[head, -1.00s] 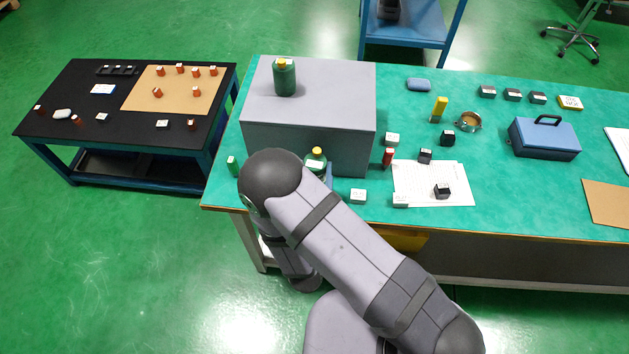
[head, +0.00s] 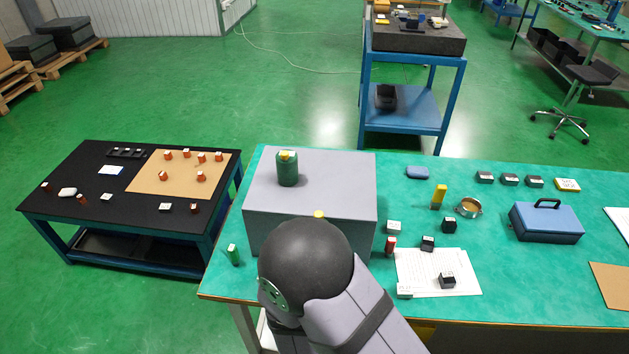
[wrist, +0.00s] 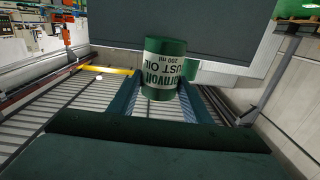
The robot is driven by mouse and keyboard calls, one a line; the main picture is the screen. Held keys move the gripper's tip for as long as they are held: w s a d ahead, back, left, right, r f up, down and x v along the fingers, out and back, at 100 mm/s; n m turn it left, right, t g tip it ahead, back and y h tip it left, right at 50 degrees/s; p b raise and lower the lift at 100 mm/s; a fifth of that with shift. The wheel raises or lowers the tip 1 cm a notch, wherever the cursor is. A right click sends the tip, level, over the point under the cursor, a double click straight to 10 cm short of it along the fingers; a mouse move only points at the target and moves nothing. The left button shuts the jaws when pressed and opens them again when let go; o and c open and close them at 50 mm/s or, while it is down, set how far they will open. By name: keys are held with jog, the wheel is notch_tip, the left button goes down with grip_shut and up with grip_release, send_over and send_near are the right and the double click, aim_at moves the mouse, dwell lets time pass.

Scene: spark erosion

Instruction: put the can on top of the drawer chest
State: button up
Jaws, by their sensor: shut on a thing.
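The drawer chest (head: 350,170) is a grey box on the left part of the green bench. A dark green can with a yellow cap (head: 287,170) stands upright on its top, towards the back left. My gripper (wrist: 163,95) is shut on a second green can (wrist: 163,65), whose white label reads as rust oil, upside down in the wrist view. In the head view only this can's yellow cap (head: 318,214) shows, near the chest's front top edge. My arm hides the rest of it and the gripper.
The chest's top is clear apart from the standing can. A small green bottle (head: 233,255) stands left of the chest. A red bottle (head: 391,246), small boxes and a paper sheet (head: 465,268) lie to its right, with a blue toolbox (head: 546,222) farther right.

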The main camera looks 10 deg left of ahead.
notch_tip(320, 180, up, 20)
jog(key=f, duration=0.1)
jog(key=n+y+p, duration=0.1)
jog(key=y+p, duration=0.1)
send_over(344, 190)
jog(key=shift+w+f+p, duration=0.1)
jog(key=shift+f+p, duration=1.05)
jog(key=shift+f, duration=6.3)
jog(key=shift+f, duration=0.25)
jog(key=o, duration=1.2)
jog(key=shift+o, duration=0.2)
